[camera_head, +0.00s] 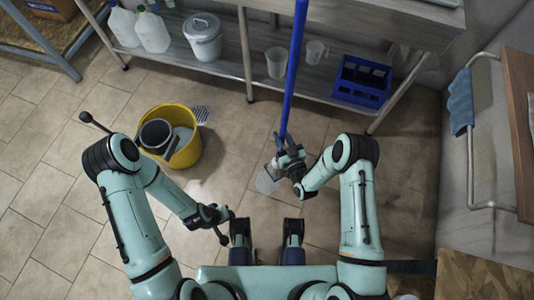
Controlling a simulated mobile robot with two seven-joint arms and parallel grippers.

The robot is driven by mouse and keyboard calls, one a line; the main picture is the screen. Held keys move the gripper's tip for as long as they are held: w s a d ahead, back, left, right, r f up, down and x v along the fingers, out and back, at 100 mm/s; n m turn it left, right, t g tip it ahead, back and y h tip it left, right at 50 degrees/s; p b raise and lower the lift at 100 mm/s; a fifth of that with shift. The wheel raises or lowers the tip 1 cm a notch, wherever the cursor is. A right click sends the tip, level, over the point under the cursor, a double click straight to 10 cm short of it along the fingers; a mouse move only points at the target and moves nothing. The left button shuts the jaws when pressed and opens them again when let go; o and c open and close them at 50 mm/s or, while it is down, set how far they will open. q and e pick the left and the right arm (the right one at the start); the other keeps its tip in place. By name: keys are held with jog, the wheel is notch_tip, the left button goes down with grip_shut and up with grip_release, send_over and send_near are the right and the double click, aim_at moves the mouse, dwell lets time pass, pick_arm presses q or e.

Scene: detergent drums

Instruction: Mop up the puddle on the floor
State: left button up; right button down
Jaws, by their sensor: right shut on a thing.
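A mop with a long blue handle (290,75) stands nearly upright in front of me. My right gripper (286,158) is shut on the lower part of this handle. A pale grey shape (267,182), probably the mop head, shows at the floor just below and left of that gripper. My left gripper (228,224) is low at the centre-left, its dark fingers spread and apart from the mop. A whitish glossy patch (200,190) on the tiles, partly hidden by my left forearm, may be the puddle.
A yellow bucket (186,152) with a dark wringer (157,135) stands left of the mop. A steel shelf (225,65) along the back holds white jugs (152,32), a lidded pail (202,38), clear cups and a blue crate (361,82). A cart handle (460,100) is at right.

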pick_arm(q)
notch_tip(320, 180, down, 10)
jog(key=w+a+y+b, duration=0.1)
jog(key=w+a+b, duration=0.1)
jog(key=b, duration=0.5)
jog(key=shift+w+a+f+n, duration=0.15)
jog(key=shift+w+a+n, duration=0.15)
jog(key=shift+a, duration=0.15)
pick_arm(e)
jog(key=a+f+n+y, duration=0.1)
jog(key=a+f, duration=0.1)
jog(key=f, duration=0.6)
jog(key=a+f+n+g+y, duration=0.1)
jog(key=a+f+y, duration=0.1)
jog(key=f, duration=0.5)
jog(key=shift+w+a+f, duration=0.15)
jog(key=shift+a+f, duration=0.25)
jog(key=shift+a, duration=0.35)
